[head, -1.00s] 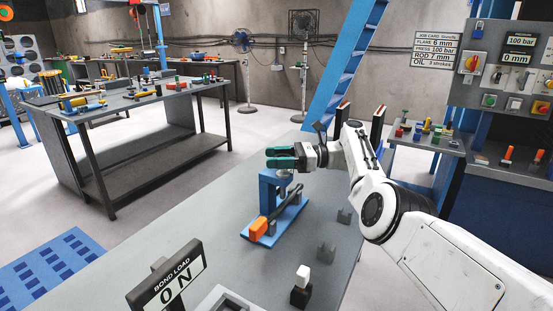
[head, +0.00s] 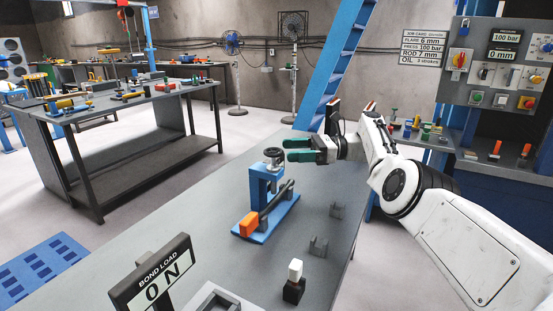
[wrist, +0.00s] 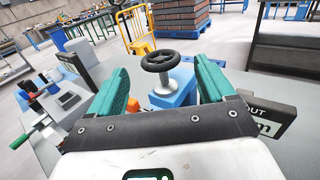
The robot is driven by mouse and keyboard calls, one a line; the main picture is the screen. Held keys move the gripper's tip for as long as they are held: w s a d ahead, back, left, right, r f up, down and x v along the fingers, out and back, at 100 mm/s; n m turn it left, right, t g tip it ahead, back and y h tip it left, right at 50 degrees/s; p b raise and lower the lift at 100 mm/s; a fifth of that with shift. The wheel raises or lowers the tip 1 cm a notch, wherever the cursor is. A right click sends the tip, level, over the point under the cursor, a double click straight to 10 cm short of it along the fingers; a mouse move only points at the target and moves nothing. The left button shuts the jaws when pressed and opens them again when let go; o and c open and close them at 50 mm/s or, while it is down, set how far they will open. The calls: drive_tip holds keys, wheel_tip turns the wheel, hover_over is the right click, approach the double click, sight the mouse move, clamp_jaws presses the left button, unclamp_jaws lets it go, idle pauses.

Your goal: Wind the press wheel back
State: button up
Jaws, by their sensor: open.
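The press (head: 262,192) is a blue frame on a blue base on the grey bench. Its small dark press wheel (head: 273,153) sits on top. An orange-ended lever (head: 249,224) lies along the base. My gripper (head: 289,150), with green fingers, is open and empty just right of the wheel, at about its height. In the wrist view, the black wheel (wrist: 160,61) stands on a silver hub ahead, framed between the two spread fingers. I cannot see a finger touching it. The wheel's rim is fully visible there.
A "BOND LOAD 0 N" sign (head: 152,279) stands at the bench's near left. A control panel (head: 497,68) reads 100 bar and 0 mm.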

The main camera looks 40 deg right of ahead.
drive_tip(key=shift+b+v, duration=1.05)
drive_tip(key=shift+v, duration=0.3)
